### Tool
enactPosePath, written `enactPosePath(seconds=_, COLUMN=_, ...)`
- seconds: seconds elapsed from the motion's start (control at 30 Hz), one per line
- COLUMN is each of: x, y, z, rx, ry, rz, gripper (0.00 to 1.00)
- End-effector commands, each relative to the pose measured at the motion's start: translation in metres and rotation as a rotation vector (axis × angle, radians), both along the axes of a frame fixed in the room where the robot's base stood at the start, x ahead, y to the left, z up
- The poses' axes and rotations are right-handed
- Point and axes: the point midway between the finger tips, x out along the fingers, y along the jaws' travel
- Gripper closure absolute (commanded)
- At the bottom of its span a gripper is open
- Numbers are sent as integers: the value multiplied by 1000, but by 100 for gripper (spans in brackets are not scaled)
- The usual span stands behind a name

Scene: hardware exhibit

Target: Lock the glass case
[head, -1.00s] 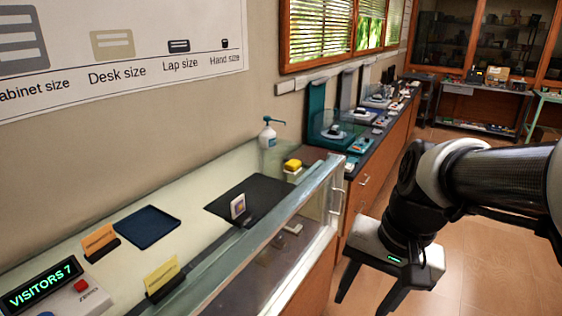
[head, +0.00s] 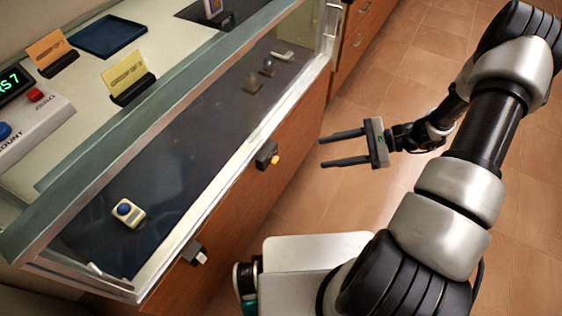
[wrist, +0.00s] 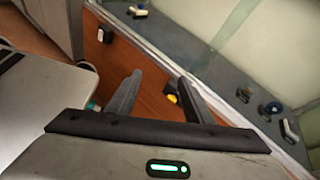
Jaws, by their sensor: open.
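The glass case (head: 170,150) has a metal-edged glass front above a brown wooden base. Two small dark fittings sit on the wood just under the glass: one with a yellow knob (head: 275,160), one with a pale grey knob (head: 201,257) nearer the case's near end. In the wrist view the yellow knob (wrist: 172,98) is partly hidden by my right finger, and the other dark fitting (wrist: 105,34) shows at upper left. My gripper (head: 322,151) is open and empty, its fingers pointing at the case front, apart from it and right of the yellow knob.
Inside the case are a white device with a blue button (head: 127,212) and several small items. On top stand an orange card (head: 47,48), a yellow card (head: 124,71), a blue tray (head: 106,36) and a visitor counter (head: 32,112). Open tiled floor (head: 400,80) lies right of the case.

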Motion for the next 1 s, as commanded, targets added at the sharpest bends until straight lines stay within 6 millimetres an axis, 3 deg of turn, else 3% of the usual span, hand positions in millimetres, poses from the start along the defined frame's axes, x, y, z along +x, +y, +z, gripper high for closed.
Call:
enactPosePath(seconds=0.03, x=1, y=-3, z=-40, rx=71, ry=29, rz=-73, gripper=53)
enactPosePath(seconds=0.2, x=5, y=-10, z=-123, rx=267, ry=83, rz=-302, gripper=53)
enactPosePath(seconds=0.3, x=5, y=-13, z=-159, rx=349, ry=102, rz=-411, gripper=53)
enactPosePath(seconds=0.4, x=5, y=-14, z=-181, rx=403, ry=111, rz=-485, gripper=53)
enactPosePath(seconds=0.67, x=10, y=-5, z=-193, rx=436, ry=117, rz=-529, gripper=53)
enactPosePath(seconds=1.0, x=46, y=52, z=-193, rx=433, ry=118, rz=-524, gripper=53)
